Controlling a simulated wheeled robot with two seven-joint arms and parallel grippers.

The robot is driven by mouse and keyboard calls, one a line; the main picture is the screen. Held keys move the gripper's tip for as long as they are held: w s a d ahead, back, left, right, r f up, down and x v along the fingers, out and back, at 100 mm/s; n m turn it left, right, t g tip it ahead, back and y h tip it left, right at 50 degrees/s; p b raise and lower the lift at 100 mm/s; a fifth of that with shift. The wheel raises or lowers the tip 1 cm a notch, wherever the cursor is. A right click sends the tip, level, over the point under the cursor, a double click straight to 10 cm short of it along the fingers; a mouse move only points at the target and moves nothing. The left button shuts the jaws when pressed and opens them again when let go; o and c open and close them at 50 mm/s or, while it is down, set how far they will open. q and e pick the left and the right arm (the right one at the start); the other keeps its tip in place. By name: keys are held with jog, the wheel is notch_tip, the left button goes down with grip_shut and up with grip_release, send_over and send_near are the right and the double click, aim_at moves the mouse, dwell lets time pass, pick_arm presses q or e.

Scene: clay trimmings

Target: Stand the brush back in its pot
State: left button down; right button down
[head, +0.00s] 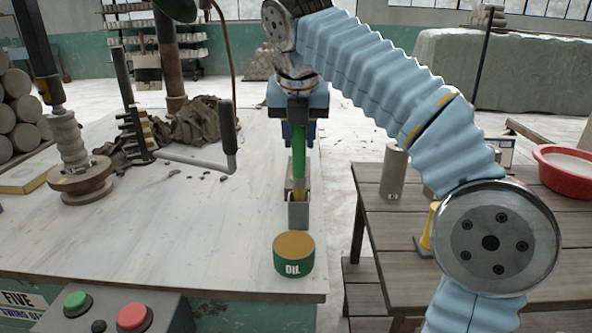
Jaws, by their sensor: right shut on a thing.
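My right gripper (294,130) points down over the right part of the pale bench and is shut on the brush. The brush's lower end overlaps the pot's opening. I cannot tell whether the tip is inside or just above the rim. My left gripper is not in view.
A green OIL tin (294,262) stands just in front of the pot. A wooden table (450,215) with a metal cylinder (393,172) and red bowl (570,178) stands right. The bench's front middle is clear.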

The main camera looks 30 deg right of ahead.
aim_at(299, 163)
jog(key=shift+f, duration=2.8)
jog(key=c, duration=0.8)
grip_release()
jog(key=v, duration=1.2)
